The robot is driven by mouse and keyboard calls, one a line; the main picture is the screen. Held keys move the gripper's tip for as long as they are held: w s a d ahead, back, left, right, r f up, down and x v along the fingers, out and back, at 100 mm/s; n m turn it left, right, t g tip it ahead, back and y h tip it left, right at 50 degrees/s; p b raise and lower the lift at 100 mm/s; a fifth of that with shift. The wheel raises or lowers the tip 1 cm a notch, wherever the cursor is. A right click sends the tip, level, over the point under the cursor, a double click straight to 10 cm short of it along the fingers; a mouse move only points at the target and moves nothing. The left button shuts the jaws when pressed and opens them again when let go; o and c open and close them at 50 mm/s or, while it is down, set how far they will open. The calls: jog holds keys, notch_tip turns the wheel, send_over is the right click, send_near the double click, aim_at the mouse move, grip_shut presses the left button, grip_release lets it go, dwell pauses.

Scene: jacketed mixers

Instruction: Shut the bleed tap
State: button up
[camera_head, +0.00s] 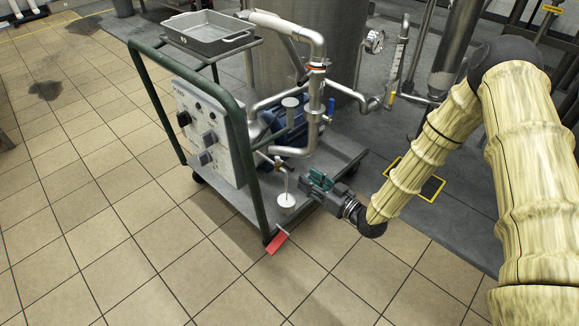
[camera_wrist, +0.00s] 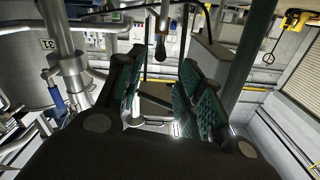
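A thin bleed line (camera_head: 280,166) with a small tap runs out low on the cart's pipework, and its spout drops toward a white cup (camera_head: 286,203) on the cart deck. The tap's handle is too small to read as open or shut. My gripper (camera_head: 316,181) is just right of this line, low over the deck's front edge, with its fingers toward it. In the wrist view my gripper (camera_wrist: 163,92) has its green-padded fingers spread, with nothing held between them. A rod with a dark rounded end (camera_wrist: 161,40) shows beyond the gap; I cannot tell whether it is the tap.
A blue lever (camera_head: 331,106) sits on the upright pipe above. The cart's green frame (camera_head: 243,160) and control box (camera_head: 207,131) stand left of the tap. Tiled floor (camera_head: 130,240) in front is clear.

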aim_at(289, 165)
jog(key=b+x, duration=0.2)
jog(key=x, duration=0.7)
jog(key=shift+a+f, duration=0.1)
grip_shut()
